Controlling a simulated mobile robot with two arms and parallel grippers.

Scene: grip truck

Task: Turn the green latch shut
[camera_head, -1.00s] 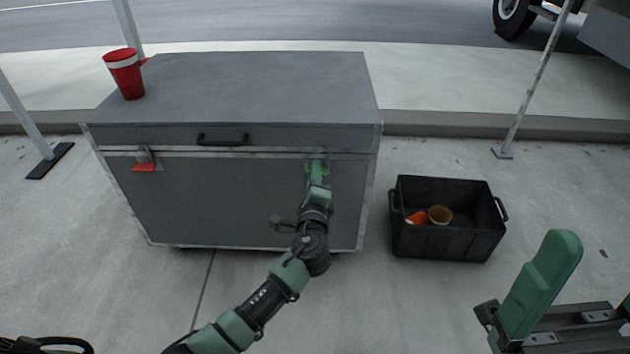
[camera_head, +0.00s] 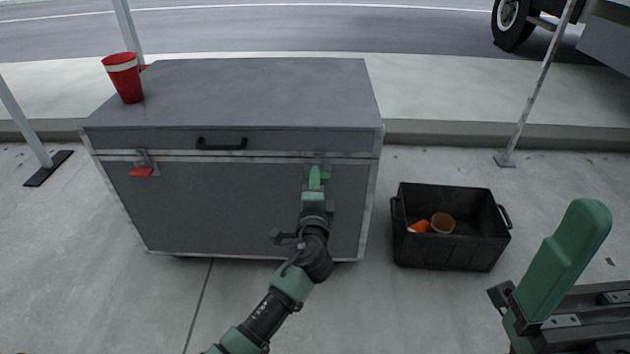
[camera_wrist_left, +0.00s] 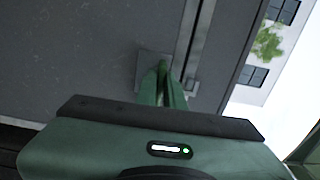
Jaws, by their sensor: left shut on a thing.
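The green latch (camera_head: 325,174) is on the front of the grey chest, near the right end of the lid seam. My left gripper (camera_head: 314,178) is at it and covers most of it. In the left wrist view my left fingers (camera_wrist_left: 162,88) are close together, shut on the latch in front of its grey mounting plate (camera_wrist_left: 147,66). The exact angle of the latch is hidden by the fingers. My right gripper's green finger (camera_head: 572,255) stands at the lower right, away from the chest, with clear space beside it.
The grey chest (camera_head: 230,205) has its lid down, with a black handle (camera_head: 221,144) and a red latch (camera_head: 141,171) at the left. A red cup (camera_head: 125,78) stands on the lid. A black crate (camera_head: 450,252) holding cups is on the ground to the right.

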